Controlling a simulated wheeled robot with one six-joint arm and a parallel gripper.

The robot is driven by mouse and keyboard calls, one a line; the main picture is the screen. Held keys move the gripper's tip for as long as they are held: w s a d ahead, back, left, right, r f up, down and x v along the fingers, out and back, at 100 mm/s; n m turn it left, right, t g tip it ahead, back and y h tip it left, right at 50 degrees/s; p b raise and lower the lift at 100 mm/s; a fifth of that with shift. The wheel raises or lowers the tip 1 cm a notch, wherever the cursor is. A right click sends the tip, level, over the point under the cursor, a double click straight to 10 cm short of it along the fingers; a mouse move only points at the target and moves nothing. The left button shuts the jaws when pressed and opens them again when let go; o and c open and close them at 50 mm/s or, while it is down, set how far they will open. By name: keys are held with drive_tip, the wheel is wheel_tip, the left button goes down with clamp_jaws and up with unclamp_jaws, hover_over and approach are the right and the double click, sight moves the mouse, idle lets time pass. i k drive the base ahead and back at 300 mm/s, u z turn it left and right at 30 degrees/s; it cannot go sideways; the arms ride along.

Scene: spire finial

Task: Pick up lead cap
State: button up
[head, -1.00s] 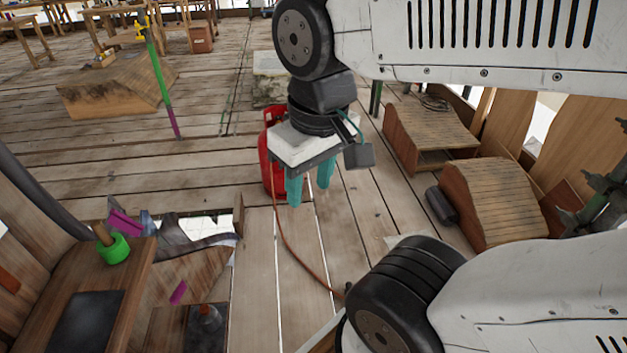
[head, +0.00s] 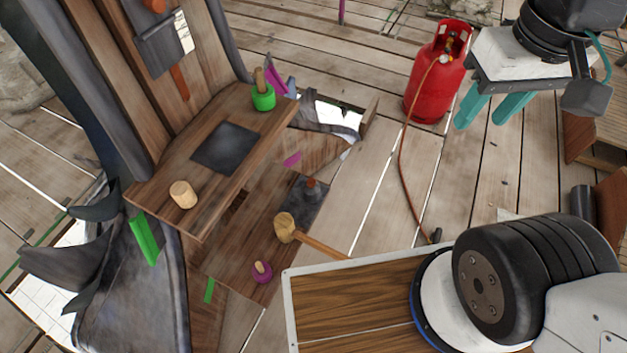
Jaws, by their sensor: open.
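A small dark grey capped piece with a brownish top (head: 309,190) stands on a dark sheet on the lower wooden shelf; it may be the lead cap, but I cannot tell for sure. A flat dark grey square (head: 226,147) lies on the upper wooden shelf (head: 165,170). My gripper (head: 491,112) is at the upper right, its two teal fingers apart and pointing down with nothing between them. It is well to the right of the shelves, just right of the red gas cylinder.
A red gas cylinder (head: 436,75) stands on the plank floor with an orange hose. A green pot with a wooden handle (head: 263,94) and a wooden cylinder (head: 183,194) sit on the upper shelf. A wooden mallet (head: 286,228) and a purple-ringed piece (head: 261,271) are lower.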

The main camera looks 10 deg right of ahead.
sight(311, 193)
drive_tip(key=z, duration=0.6)
drive_tip(key=k, duration=1.4)
drive_tip(key=u, duration=0.65)
drive_tip(key=i, duration=1)
